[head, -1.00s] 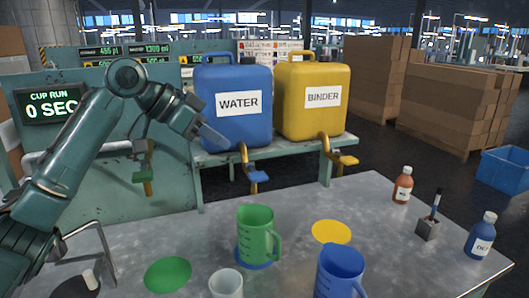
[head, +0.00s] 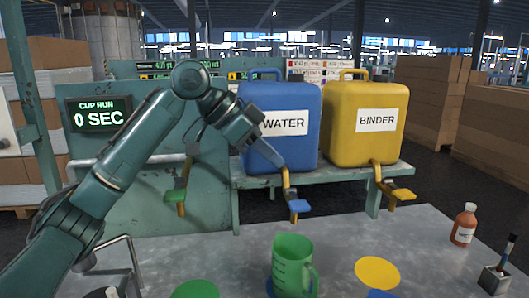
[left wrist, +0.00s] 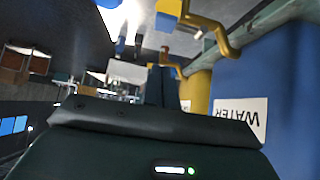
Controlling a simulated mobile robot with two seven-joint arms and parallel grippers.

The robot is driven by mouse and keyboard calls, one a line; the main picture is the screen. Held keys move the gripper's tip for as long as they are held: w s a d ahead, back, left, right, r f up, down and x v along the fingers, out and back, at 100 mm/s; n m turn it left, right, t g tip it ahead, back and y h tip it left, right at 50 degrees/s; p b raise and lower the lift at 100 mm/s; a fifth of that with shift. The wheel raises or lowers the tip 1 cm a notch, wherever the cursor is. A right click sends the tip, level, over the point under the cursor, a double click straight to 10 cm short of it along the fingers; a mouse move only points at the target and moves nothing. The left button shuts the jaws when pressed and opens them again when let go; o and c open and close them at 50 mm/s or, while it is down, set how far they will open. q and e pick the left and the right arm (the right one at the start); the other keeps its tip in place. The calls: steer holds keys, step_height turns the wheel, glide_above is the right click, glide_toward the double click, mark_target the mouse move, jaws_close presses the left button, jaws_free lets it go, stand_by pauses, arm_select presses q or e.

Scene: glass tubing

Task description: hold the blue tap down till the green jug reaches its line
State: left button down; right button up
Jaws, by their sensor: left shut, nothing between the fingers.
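The blue tap (head: 298,206) hangs from a yellow spout under the blue WATER tank (head: 262,140). My left gripper (head: 282,165) is shut and empty, in front of the tank's lower part, just above and left of the tap. Contact with the tap is not visible. My right gripper is out of view.
The yellow BINDER tank (head: 365,140) and its yellow tap (head: 398,194) stand to the right. A green tap (head: 176,196) is at left. A yellow disc (head: 377,271), brown bottle (head: 464,224) and grey holder (head: 494,280) are on the table. The display (head: 98,115) reads 0 SEC.

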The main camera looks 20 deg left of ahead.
arm_select(q)
glide_above(304, 203)
steer(key=s+a, duration=0.2)
steer(key=f, duration=0.4)
steer(key=shift+w+a+f, duration=0.1)
steer(key=shift+w+a, duration=0.1)
steer(key=shift+w, duration=0.05)
step_height(304, 203, down, 3)
steer(key=shift+r, duration=0.2)
steer(key=shift+f, duration=0.7)
